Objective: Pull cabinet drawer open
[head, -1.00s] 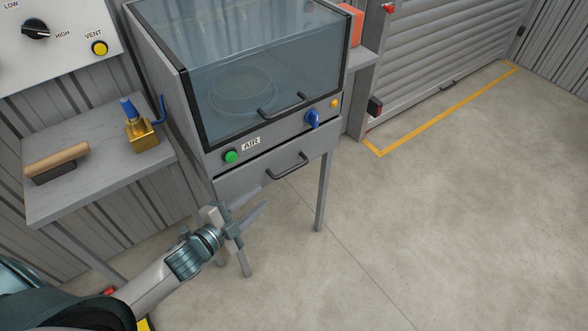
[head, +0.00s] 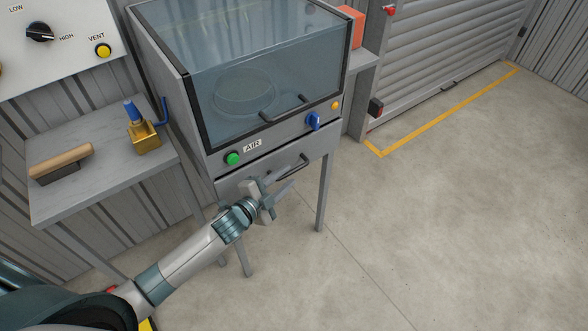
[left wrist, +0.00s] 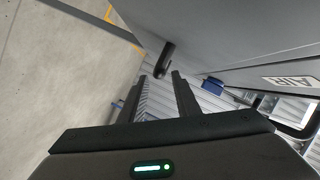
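The cabinet drawer (head: 233,185) is a grey front below the glass-hooded cabinet, and it looks shut. Its dark bar handle (head: 303,164) is partly hidden by my left gripper (head: 282,180). That gripper is open, with its two fingers pointing at the handle from the front left. In the left wrist view, the open fingers (left wrist: 158,86) have an empty gap between them. The handle (left wrist: 165,60) shows there as a dark bar just beyond the fingertips; I cannot tell whether they touch. My right gripper is not in view.
Above the drawer are a green button (head: 233,158), a blue knob (head: 313,121) and a second dark handle (head: 283,108) on the hood. A side bench (head: 100,180) at left holds a brush and a brass block. The floor (head: 430,220) at right is clear.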

